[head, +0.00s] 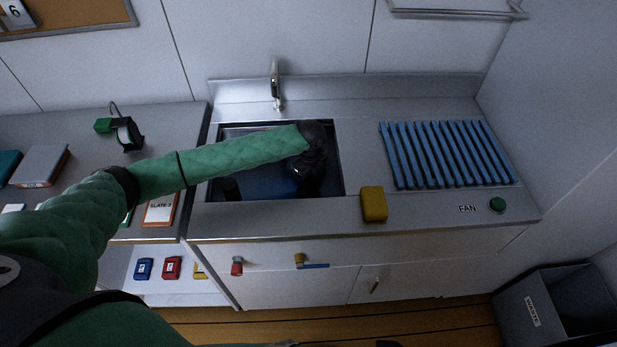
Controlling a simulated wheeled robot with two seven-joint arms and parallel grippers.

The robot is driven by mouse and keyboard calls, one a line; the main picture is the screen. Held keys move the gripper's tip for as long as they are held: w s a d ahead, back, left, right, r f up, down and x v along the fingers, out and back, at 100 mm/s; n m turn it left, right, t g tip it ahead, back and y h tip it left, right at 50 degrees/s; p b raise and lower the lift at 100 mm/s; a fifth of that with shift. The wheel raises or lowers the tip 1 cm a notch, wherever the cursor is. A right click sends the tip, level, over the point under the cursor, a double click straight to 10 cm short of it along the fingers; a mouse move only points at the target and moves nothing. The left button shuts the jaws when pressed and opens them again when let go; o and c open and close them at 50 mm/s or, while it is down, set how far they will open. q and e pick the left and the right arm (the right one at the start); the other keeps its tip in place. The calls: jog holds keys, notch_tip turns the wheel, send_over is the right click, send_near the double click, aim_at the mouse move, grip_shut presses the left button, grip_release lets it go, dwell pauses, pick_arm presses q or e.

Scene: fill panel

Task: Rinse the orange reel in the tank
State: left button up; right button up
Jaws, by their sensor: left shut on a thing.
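The tank (341,160) is a rectangular sink set into the steel counter, with a dark bluish inside. My left arm, in a green quilted sleeve, reaches over it from the left. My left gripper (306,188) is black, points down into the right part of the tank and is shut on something. The arm and the gripper's dark body hide what it holds. No orange reel can be made out. A small dark shape shows at the tank's left end, too dim to name. My right gripper is not in view.
A tap (276,88) stands behind the tank. A yellow sponge-like block (374,204) lies at its front right corner, a blue slatted rack (446,155) farther right. A green-and-black reel device (127,134) stands on the left counter. A grey waste bin (560,303) is at lower right.

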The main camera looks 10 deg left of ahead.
pick_arm(q)
jog(key=shift+w+d, duration=0.3)
jog(key=shift+d, duration=0.65)
jog(key=shift+s+a+p, duration=0.15)
jog(key=shift+a+p, duration=0.2)
jog(key=shift+a, duration=0.25)
jog(key=shift+s+a+p, duration=0.15)
jog(key=shift+a+p, duration=0.2)
jog(key=shift+a, duration=0.2)
dwell(0.8)
jog(key=shift+r, duration=0.15)
notch_tip(320, 180, up, 15)
jog(key=p, duration=1.2)
notch_tip(320, 180, up, 11)
jog(key=shift+p, duration=0.45)
dwell(0.6)
